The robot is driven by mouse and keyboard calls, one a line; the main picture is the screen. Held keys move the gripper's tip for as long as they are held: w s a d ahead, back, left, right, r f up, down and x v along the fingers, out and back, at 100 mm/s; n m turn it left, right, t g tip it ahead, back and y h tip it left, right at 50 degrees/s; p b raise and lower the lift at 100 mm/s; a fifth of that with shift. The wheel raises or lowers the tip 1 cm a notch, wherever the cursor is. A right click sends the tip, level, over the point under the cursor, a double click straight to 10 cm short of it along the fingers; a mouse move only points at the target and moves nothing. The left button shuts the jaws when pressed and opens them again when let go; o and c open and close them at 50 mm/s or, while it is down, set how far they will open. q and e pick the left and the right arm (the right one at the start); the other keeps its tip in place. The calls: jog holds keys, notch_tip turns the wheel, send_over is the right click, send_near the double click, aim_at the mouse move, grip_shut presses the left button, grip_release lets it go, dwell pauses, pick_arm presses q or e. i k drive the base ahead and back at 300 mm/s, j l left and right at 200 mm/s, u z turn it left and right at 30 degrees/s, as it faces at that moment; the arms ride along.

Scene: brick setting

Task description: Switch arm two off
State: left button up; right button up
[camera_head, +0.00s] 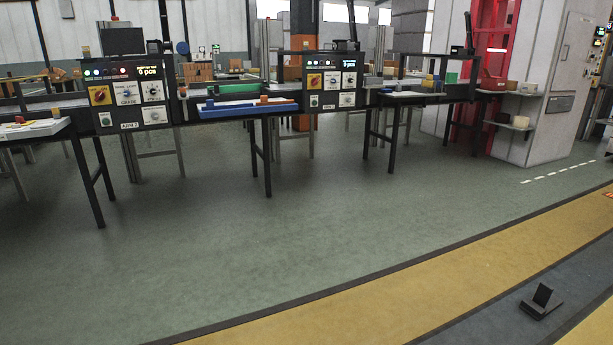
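Two dark control panels stand on the line of benches at the back. The left panel (126,95) carries a small label (130,126) that seems to read ARM 2. It has a yellow plate with a red rotary switch (100,95), white dial plates, a row of small lit lamps and a display reading 0 pcs. The right panel (328,84) looks alike, with its own red switch on yellow (314,81); its label is too small to read surely. The switch positions cannot be told from here. Neither of my grippers is in view.
Black-legged benches (267,150) run along the back, with a blue tray (249,108) between the panels. Open green floor (270,230) lies in front. A yellow strip (400,295) crosses the lower right, and a small black object (542,300) rests beyond it on grey floor.

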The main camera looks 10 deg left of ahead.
aim_at(99, 96)
jog(key=i+j+u, duration=0.25)
jog(key=i+u, duration=0.15)
jog(key=i, duration=0.15)
jog(key=i+u, duration=0.35)
jog(key=i, duration=0.2)
jog(key=i+u, duration=0.4)
jog(key=i, duration=0.15)
jog(key=i+l+u, duration=0.35)
jog(key=i, duration=0.2)
